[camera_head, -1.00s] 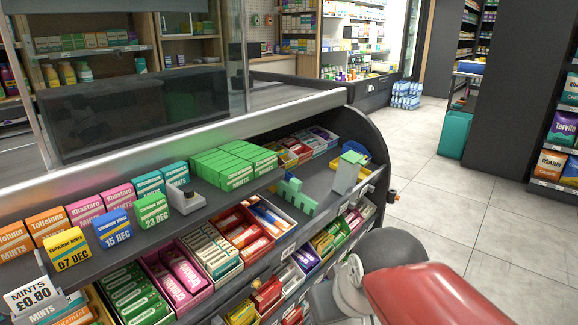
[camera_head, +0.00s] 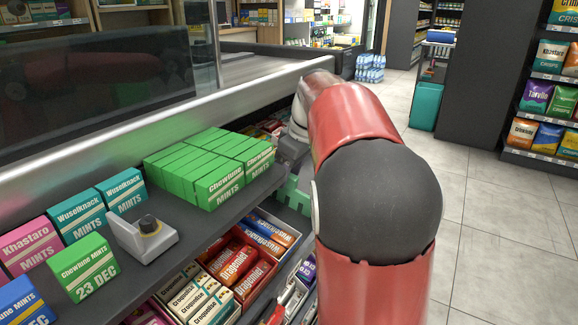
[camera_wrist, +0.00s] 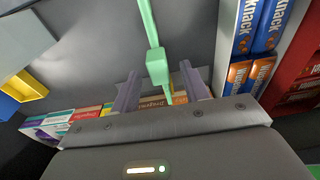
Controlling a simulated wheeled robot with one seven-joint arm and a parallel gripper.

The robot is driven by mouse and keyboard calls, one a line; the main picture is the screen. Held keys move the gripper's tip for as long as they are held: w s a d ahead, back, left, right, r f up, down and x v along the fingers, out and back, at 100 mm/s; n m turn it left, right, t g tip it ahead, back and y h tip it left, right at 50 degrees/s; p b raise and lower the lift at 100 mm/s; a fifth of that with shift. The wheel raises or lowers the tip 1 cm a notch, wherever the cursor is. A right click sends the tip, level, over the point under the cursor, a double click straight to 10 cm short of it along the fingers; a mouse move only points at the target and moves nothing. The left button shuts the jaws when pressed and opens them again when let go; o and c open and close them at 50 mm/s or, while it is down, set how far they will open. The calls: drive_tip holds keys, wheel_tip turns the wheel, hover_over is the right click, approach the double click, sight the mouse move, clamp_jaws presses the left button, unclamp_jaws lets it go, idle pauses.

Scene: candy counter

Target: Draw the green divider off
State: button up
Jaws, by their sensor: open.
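The green divider (camera_wrist: 157,66) shows in the wrist view as a thin upright bar with a thicker block, running from the top edge down between my fingers. My gripper (camera_wrist: 160,78) is open, one finger on each side of the divider, with a gap visible on both sides.
A grey holder with a black knob (camera_head: 146,236) sits nearer. Blue packs (camera_wrist: 270,25) stand right of my gripper; a yellow tray (camera_wrist: 28,84) lies left.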

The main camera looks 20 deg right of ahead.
sight(285, 204)
drive_tip(key=shift+x, duration=2.75)
drive_tip(key=shift+c, duration=0.4)
clamp_jaws()
